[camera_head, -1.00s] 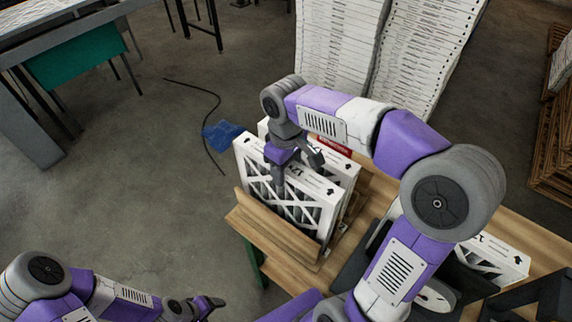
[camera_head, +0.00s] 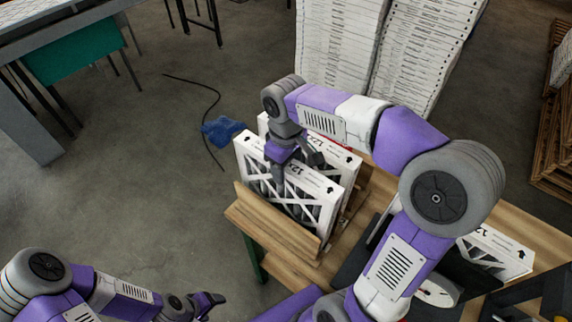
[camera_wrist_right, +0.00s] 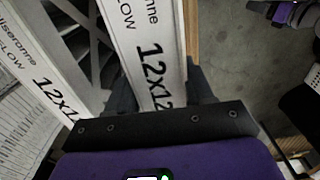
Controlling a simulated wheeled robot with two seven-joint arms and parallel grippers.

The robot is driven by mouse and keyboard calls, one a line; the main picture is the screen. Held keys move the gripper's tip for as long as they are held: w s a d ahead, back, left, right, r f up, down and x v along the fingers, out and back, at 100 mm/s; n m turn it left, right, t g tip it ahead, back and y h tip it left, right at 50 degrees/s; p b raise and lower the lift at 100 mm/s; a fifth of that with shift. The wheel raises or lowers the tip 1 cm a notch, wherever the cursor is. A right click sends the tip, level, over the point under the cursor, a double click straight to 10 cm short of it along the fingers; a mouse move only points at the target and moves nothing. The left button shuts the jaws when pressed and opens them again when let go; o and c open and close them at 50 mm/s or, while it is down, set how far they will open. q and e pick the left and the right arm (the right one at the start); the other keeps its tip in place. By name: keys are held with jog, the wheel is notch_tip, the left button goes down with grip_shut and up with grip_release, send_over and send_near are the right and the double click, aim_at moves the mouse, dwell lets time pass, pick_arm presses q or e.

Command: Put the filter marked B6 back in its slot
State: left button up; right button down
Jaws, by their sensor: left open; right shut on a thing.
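A white cardboard-framed filter with a lattice face (camera_head: 312,207) stands in a wooden rack (camera_head: 270,236) on the bench. My right gripper (camera_head: 297,170) reaches down from above and is shut on its top edge. In the right wrist view this filter's top edge (camera_wrist_right: 140,25) shows large "12x12" print between the fingers. A second white filter (camera_head: 345,160) stands just behind it, and also shows at left in the wrist view (camera_wrist_right: 35,65). I cannot read a B6 mark on either. The filter's bottom edge is hidden by the rack board. My left gripper (camera_head: 210,303) is open and empty, low at left.
Another filter (camera_head: 490,252) lies on the wooden bench (camera_head: 520,222) at right, partly behind my right arm. Tall white stacks (camera_head: 395,50) stand behind the bench. A blue cloth (camera_head: 222,131) and a black cable (camera_head: 205,100) lie on the floor.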

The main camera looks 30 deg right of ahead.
jog(key=c, duration=0.8)
grip_release()
jog(key=shift+o, duration=0.2)
jog(key=shift+r, duration=0.15)
jog(key=shift+r+p, duration=3.2)
jog(key=shift+r, duration=0.2)
jog(key=o, duration=0.6)
